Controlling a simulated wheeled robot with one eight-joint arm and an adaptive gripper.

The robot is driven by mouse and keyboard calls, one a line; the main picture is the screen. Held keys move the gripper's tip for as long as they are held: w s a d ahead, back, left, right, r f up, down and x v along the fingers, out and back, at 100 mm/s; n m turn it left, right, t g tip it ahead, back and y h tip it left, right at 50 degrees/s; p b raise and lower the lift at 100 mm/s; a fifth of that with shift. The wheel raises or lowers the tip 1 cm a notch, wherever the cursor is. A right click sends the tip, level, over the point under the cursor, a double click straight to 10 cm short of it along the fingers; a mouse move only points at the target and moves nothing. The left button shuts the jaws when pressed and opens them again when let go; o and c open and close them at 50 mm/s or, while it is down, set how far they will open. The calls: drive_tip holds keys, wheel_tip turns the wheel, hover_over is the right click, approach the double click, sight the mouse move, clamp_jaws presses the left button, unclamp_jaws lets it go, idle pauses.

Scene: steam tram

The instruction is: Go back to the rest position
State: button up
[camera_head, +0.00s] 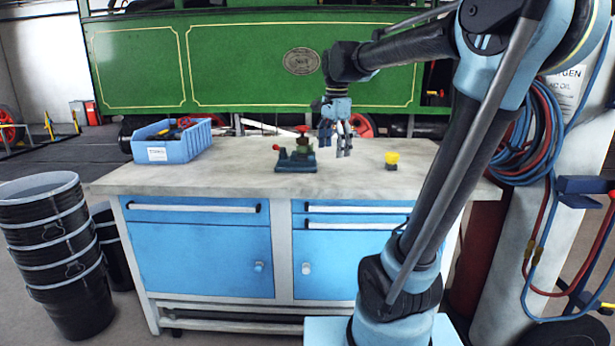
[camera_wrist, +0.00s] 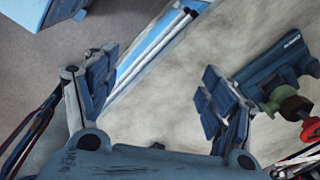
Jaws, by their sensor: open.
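My gripper (camera_head: 338,149) hangs above the grey workbench top (camera_head: 240,172), pointing down, with its fingers apart and nothing between them. In the wrist view my gripper (camera_wrist: 158,92) shows both padded fingers spread wide over the bench's front edge. A dark vise (camera_head: 296,160) with a green part and a red knob stands on the bench just left of my gripper. In the wrist view the vise (camera_wrist: 275,75) lies right of the right finger. A small yellow-topped object (camera_head: 392,159) stands on the bench to the right of my gripper.
A blue bin (camera_head: 170,149) with tools stands at the bench's left. Stacked black buckets (camera_head: 55,245) are on the floor at left. A green tram side (camera_head: 240,60) rises behind the bench. Hoses (camera_head: 525,130) and a pale cylinder (camera_head: 520,230) stand at right. The bench's front left is clear.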

drive_tip(key=s+d+f+n, duration=0.5)
drive_tip(key=s+f, duration=0.5)
drive_tip(key=f, duration=0.2)
drive_tip(key=s+d+f+n+t, duration=0.1)
drive_tip(key=s+d+f+n, duration=0.5)
drive_tip(key=s+f, duration=0.5)
drive_tip(key=shift+s+f+n, duration=0.2)
drive_tip(key=shift+f+n, duration=0.4)
drive_tip(key=shift+n, duration=0.1)
drive_tip(key=shift+a, duration=0.1)
